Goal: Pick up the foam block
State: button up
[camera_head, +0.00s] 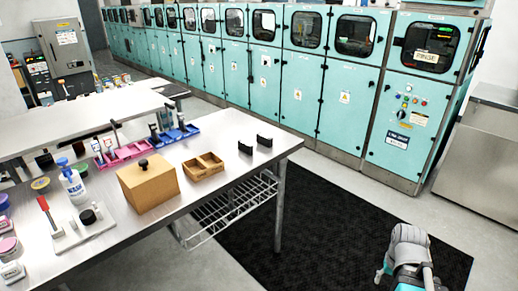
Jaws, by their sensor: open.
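My gripper (400,250) shows only in part at the bottom right, grey with teal parts. It is open, over the dark floor mat and clear of the table, well to the right of the tan block. Its fingertips are hard to make out. I see nothing held in it.
A spray bottle (72,182) stands left. Teal cabinets (300,95) line the back. The black mat (325,225) is clear.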

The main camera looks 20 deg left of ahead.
aim_at(267, 141)
jog(key=k, duration=0.6)
jog(key=u, duration=1.4)
jog(key=i, duration=1.25)
jog(key=u, duration=0.05)
